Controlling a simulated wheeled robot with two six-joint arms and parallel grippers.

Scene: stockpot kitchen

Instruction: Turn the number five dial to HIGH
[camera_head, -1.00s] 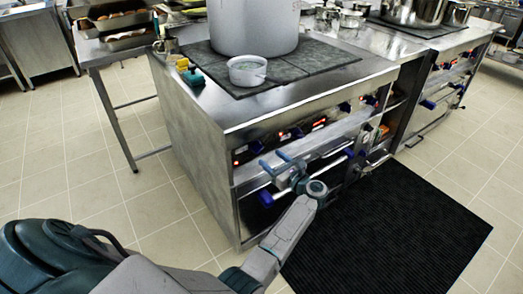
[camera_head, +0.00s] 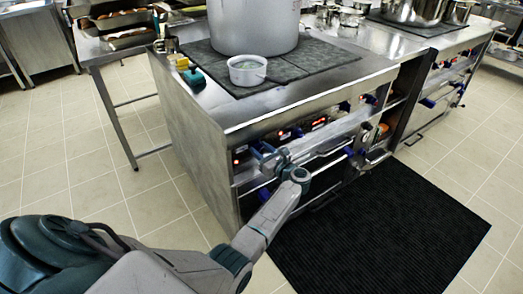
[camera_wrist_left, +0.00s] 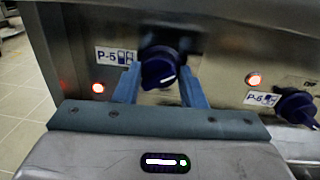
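The number five dial (camera_wrist_left: 159,66) is a dark blue knob beside a "P-5" label (camera_wrist_left: 115,55) in the left wrist view. A white mark shows on its lower face. My left gripper (camera_wrist_left: 158,76) is open, with one blue finger on each side of the knob. Slim gaps seem to show between fingers and knob, so I cannot tell whether either touches. In the head view, my left gripper (camera_head: 264,154) is at the left end of the stove's front panel and hides the dial. My right gripper is not in view.
A neighbouring blue dial (camera_wrist_left: 296,105) with a "P-6" label sits to the right. Red lights (camera_wrist_left: 98,88) glow on the panel. A rail handle (camera_head: 325,167) runs below the panel. A large pot (camera_head: 253,25) and a small white bowl (camera_head: 247,70) stand on the stove top.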

